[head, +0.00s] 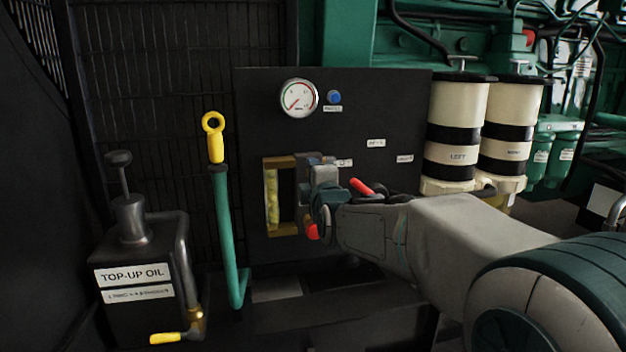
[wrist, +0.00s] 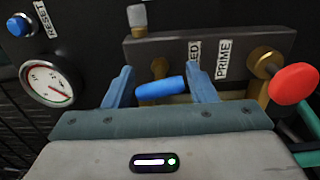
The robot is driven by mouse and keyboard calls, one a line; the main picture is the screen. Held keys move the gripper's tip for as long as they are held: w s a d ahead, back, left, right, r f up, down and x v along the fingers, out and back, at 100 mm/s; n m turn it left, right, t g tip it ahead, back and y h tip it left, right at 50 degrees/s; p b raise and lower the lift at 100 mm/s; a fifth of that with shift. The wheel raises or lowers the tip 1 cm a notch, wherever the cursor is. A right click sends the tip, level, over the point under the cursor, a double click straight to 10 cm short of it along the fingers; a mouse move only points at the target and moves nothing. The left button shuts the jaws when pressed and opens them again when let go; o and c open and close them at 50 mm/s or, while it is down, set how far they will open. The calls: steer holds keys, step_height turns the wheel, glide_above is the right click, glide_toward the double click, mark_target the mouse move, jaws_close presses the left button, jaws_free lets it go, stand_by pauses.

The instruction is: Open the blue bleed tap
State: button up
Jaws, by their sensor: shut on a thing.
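The blue bleed tap (wrist: 160,90) has a short, rounded blue handle on a brass stem. The handle lies nearly crosswise in the wrist view, its right end slightly higher. My gripper (wrist: 160,78) has one finger at each end of the handle and is shut on it. A label beside it is partly hidden by the right finger; only "ED" reads. In the head view my gripper (head: 322,168) is at the dark panel, beside the brass-framed sight window, and hides the tap.
A red handle (wrist: 293,83) on brass stands right of the PRIME label (wrist: 223,60). A pale knob (wrist: 137,17) is above the tap. The gauge (head: 299,98) and blue reset button (head: 334,97) are higher on the panel. White filters (head: 457,125) stand right; a yellow-topped green lever (head: 226,220) stands left.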

steer(key=shift+n, duration=1.2)
steer(key=o, duration=0.9)
steer(key=shift+s, duration=0.15)
steer(key=p+v, duration=0.2)
steer(key=v, duration=1.1)
steer(key=shift+s+d, duration=0.1)
steer(key=shift+s, duration=0.2)
steer(key=shift+r+p, duration=0.1)
steer(key=shift+p, duration=0.25)
